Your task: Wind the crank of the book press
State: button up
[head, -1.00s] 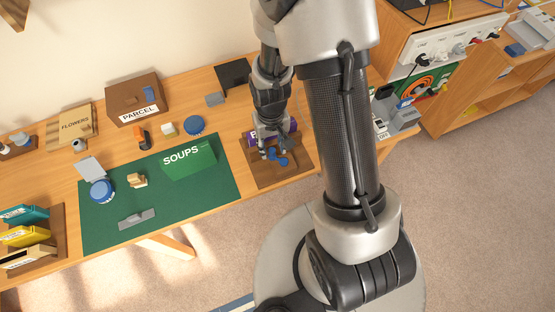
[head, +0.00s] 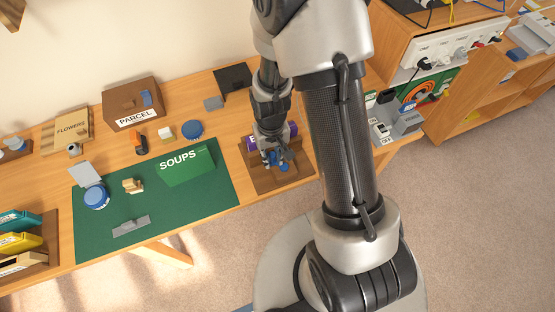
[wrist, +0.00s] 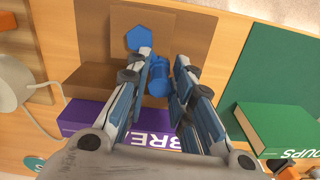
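The book press (head: 262,182) is a brown wooden board near the table's front edge. A purple book (head: 291,130) lies in it, its label partly hidden by my arm; it also shows in the wrist view (wrist: 85,118). The blue crank (head: 284,167) is mostly covered by my gripper (head: 275,160) in the head view. In the wrist view, a blue upright knob (wrist: 158,80) stands between the two fingers of my gripper (wrist: 166,60), and a blue six-sided piece (wrist: 140,38) is just beyond the left fingertip. The fingers are apart; I cannot tell whether either touches the knob.
A green SOUPS book (head: 187,165) lies on the green mat (head: 150,207) left of the press. A PARCEL box (head: 131,103), a blue round lid (head: 191,129) and a dark plate (head: 233,77) are farther back. A switch box (head: 381,133) is on the right.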

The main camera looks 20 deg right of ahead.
aim_at(273, 153)
grip_shut()
jog(key=shift+w+d, duration=0.15)
jog(key=shift+w, duration=0.05)
jog(key=shift+o, duration=2.4)
grip_release()
jog(key=shift+d, duration=0.1)
notch_tip(273, 153, up, 12)
